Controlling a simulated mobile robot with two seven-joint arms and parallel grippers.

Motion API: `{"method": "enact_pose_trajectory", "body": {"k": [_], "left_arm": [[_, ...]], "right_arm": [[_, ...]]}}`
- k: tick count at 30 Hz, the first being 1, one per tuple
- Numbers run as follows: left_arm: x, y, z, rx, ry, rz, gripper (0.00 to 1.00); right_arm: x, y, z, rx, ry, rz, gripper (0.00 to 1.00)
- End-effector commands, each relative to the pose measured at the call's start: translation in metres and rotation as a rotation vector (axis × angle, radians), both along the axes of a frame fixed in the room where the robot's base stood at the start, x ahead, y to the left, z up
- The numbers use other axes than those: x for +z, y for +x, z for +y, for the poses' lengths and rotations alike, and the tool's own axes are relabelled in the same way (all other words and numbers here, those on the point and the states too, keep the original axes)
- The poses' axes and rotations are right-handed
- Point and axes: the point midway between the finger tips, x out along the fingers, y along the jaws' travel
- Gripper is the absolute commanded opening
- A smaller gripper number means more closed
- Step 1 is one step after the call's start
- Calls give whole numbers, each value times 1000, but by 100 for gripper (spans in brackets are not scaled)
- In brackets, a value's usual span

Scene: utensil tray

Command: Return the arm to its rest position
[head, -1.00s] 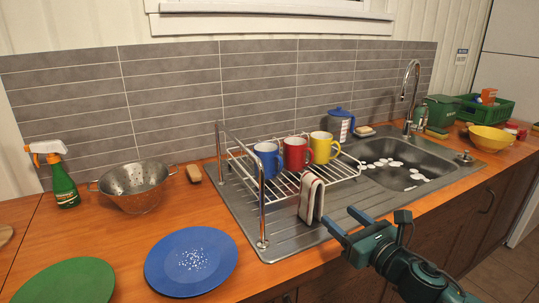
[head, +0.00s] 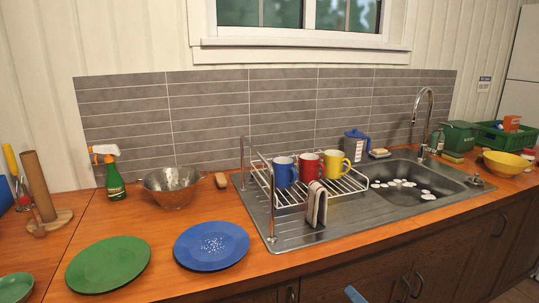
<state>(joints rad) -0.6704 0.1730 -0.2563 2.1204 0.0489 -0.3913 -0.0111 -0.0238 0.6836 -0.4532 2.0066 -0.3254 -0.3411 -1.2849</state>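Only a small teal tip of my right gripper (head: 355,294) shows at the bottom edge of the head view, in front of the cabinet doors and below the counter. The rest of it is cut off, so I cannot tell whether it is open or shut. Nothing is seen in it. My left gripper is not in view. A blue mug (head: 284,172), a red mug (head: 309,167) and a yellow mug (head: 335,163) stand in the white wire dish rack (head: 291,200). A striped cloth (head: 316,204) hangs at the rack's front.
A blue plate (head: 211,247) and a green plate (head: 108,264) lie on the wooden counter (head: 170,222). A colander (head: 171,187), a spray bottle (head: 111,174) and a wooden roll holder (head: 40,188) stand at left. The sink (head: 420,184) is at right. The space before the cabinets is clear.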

Motion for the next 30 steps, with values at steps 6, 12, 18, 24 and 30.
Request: {"method": "enact_pose_trajectory", "body": {"k": [6,12,18,24,30], "left_arm": [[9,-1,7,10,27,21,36],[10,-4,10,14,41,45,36],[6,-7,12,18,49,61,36],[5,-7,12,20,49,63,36],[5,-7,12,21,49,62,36]], "right_arm": [[-66,-77,30,-266,870,488,57],[-109,-151,44,-634,1580,802,57],[-125,-186,48,-841,1902,894,57],[-128,-189,48,-863,1937,901,57],[-127,-189,48,-861,1933,901,57]]}}
